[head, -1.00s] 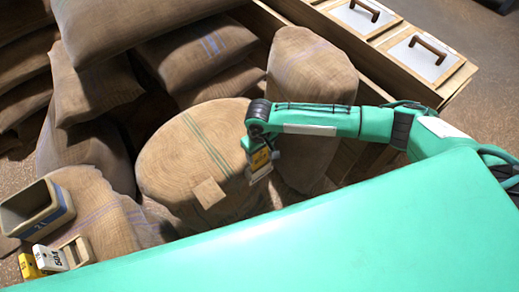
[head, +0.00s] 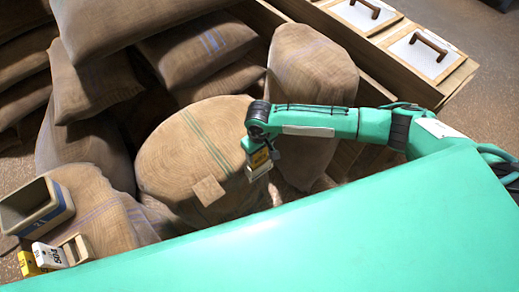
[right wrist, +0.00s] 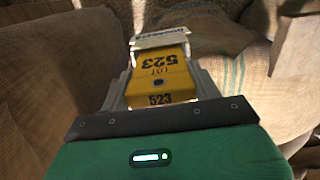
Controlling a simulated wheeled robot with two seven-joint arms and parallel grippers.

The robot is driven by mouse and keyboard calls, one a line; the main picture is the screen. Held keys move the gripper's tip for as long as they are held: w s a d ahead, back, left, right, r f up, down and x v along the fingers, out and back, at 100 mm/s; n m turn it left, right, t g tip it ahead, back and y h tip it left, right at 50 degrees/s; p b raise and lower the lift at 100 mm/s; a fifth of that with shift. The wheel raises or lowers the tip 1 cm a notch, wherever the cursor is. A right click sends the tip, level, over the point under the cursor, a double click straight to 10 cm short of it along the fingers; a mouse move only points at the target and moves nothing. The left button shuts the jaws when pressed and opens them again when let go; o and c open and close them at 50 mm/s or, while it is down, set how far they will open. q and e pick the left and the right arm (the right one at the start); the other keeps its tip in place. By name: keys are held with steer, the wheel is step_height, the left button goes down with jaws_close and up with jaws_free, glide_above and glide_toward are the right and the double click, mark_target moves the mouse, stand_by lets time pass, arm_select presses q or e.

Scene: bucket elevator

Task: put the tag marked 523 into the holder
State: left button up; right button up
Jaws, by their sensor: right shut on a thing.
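My right gripper (head: 259,168) is shut on a yellow tag (right wrist: 160,76), in front of the large round sack. A small wooden frame (head: 80,246), possibly the holder, is at the lower left of the head view, beside a white tag (head: 50,255) and another yellow tag (head: 29,264). My left gripper is not in view.
A large round sack (head: 185,150) with a square patch (head: 208,191) stands beside my right gripper, and another sack (head: 310,80) behind it. An open bin (head: 52,205) is at the left. Wooden boxes with handled white lids (head: 425,58) are at the upper right.

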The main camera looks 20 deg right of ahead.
steer(key=shift+f, duration=0.2)
steer(key=o, duration=1.1)
steer(key=shift+c, duration=0.2)
step_height(320, 180, up, 14)
steer(key=shift+b, duration=0.4)
steer(key=shift+f, duration=0.15)
